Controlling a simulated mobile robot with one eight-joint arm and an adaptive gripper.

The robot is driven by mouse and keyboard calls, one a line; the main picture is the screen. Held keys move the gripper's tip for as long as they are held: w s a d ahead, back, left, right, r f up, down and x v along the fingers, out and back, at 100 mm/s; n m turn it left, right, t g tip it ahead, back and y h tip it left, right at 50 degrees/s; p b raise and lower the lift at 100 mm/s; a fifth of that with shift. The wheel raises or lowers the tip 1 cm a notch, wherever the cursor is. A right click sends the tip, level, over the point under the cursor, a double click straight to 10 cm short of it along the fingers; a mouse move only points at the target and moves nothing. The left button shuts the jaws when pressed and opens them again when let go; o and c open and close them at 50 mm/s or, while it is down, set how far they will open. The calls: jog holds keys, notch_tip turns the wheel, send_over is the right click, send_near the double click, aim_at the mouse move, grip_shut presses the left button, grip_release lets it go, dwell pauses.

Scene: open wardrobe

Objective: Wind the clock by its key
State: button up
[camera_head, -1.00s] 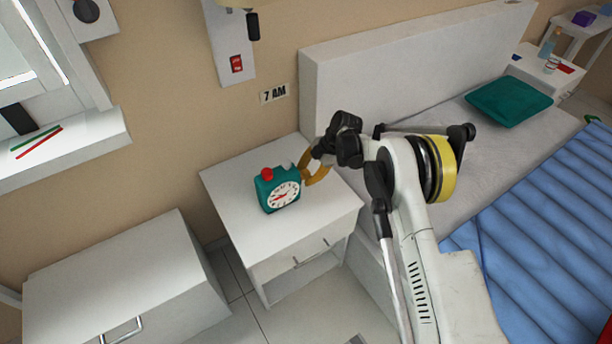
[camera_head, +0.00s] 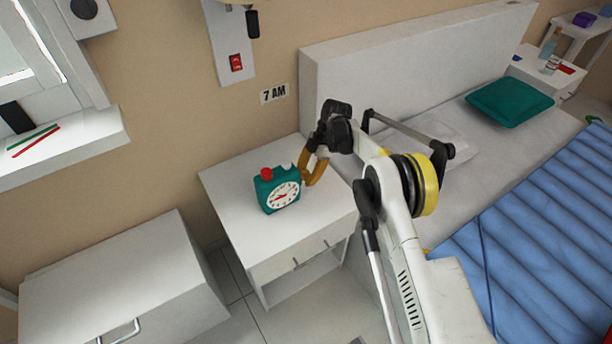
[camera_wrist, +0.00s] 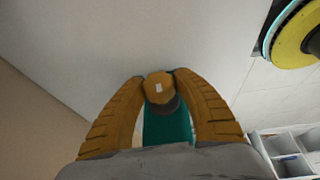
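The clock (camera_head: 268,192) is a teal box with a white dial and a red button on top. It stands upright on the white bedside table (camera_head: 236,208). My gripper (camera_head: 306,178) reaches down to the clock's right side with its orange fingers. In the wrist view, the clock's teal body (camera_wrist: 166,128) shows between the fingers. The key (camera_wrist: 160,88), a yellow-orange knob with a small white mark and a dark lower edge, sits between the fingertips (camera_wrist: 160,80). Both fingers look pressed against its sides. The key is hidden behind the fingers in the head view.
The bed's headboard (camera_head: 385,60) rises right behind my arm. A white cabinet (camera_head: 110,280) stands at left. The table's left part is clear.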

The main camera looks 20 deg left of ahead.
jog(key=o, duration=0.3)
jog(key=v, duration=1.2)
